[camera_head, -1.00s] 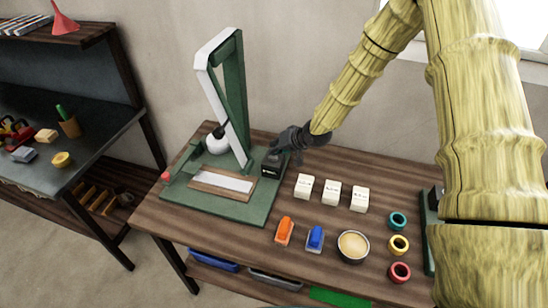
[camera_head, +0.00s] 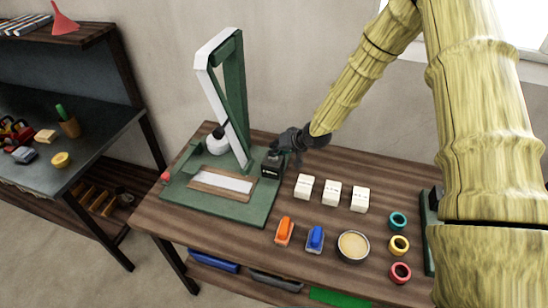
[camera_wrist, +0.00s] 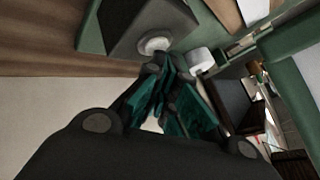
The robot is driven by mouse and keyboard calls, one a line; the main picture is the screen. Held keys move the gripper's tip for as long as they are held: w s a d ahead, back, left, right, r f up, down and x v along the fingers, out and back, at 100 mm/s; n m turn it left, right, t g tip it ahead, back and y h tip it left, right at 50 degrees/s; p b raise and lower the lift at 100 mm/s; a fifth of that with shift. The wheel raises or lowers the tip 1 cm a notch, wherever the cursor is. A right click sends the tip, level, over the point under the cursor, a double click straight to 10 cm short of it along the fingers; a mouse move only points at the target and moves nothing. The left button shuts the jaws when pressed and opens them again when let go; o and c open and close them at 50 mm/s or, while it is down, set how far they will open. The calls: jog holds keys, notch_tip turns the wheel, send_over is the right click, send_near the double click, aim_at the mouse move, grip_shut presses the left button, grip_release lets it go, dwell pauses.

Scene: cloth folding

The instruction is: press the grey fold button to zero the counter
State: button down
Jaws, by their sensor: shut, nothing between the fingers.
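The black counter box (camera_head: 272,165) stands at the right rear of the green base board (camera_head: 240,211) on the table. In the wrist view it is a dark block (camera_wrist: 130,28) with a round pale grey button (camera_wrist: 154,46) on its face. My gripper (camera_head: 277,150) is over the top of the box, shut and empty. In the wrist view its fingertips (camera_wrist: 160,72) are right beside the button's edge; I cannot tell whether they touch it. The counter's digits are too small to read.
A tall green and white frame (camera_head: 228,95) rises just left of my gripper. White blocks (camera_head: 332,193), orange (camera_head: 284,232) and blue (camera_head: 315,239) clips, a round bowl (camera_head: 353,247) and coloured rings (camera_head: 398,244) lie to the right. Bare wood lies between them and the board.

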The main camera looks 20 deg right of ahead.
jog(key=shift+f, duration=0.15)
dwell(0.5)
jog(key=shift+r+p, duration=0.55)
jog(key=shift+r, duration=0.35)
jog(key=shift+r, duration=0.1)
jog(key=shift+r+p, duration=1.6)
jog(key=shift+r, duration=0.8)
